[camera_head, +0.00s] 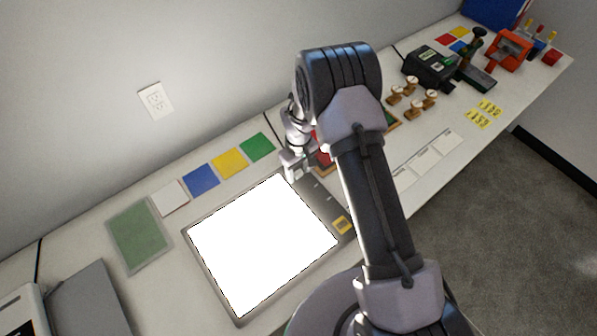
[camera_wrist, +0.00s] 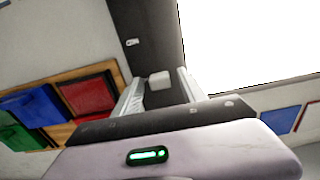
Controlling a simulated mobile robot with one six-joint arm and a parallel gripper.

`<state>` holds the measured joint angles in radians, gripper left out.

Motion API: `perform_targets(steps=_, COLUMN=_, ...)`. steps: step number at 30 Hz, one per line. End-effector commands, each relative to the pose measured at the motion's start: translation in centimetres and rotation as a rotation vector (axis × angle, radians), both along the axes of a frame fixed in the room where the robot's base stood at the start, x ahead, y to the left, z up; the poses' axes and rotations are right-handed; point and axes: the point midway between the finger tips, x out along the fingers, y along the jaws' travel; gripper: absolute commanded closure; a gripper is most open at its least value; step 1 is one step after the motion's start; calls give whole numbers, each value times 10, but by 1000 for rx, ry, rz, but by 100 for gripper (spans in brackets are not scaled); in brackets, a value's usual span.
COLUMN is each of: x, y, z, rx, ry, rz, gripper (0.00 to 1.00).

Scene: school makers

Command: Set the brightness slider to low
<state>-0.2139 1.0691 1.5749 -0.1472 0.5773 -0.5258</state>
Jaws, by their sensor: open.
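The light pad (camera_head: 262,243) lies on the table with a bright white lit panel and a grey frame. Its grey control strip (camera_head: 322,200) runs along the right side, partly hidden by my arm. In the wrist view the dark strip (camera_wrist: 146,20) shows, with the bright panel to its right. A small pale slider knob (camera_wrist: 158,80) sits on the strip. My gripper (camera_wrist: 158,88) is open, one finger on each side of the knob, with gaps visible. In the head view my gripper (camera_head: 291,172) is at the strip's far end.
Blue, yellow and green squares (camera_head: 230,162) lie behind the pad. A wooden tray (camera_wrist: 65,80) with red, blue and green pieces is close beside my gripper. Stamps (camera_head: 412,108) and a black machine (camera_head: 430,66) stand farther right. A green mat (camera_head: 138,237) lies left.

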Motion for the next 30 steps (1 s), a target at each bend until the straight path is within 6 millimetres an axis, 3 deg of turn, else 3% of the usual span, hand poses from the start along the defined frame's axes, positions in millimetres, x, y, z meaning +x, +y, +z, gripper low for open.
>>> perform_targets(steps=8, x=0, y=0, z=-2, rx=1, ry=-1, rz=0, gripper=51)
perform_targets(steps=16, x=0, y=0, z=-2, rx=0, ry=0, rz=0, gripper=100)
perform_targets(steps=30, x=0, y=0, z=-2, rx=0, ry=0, rz=1, gripper=100)
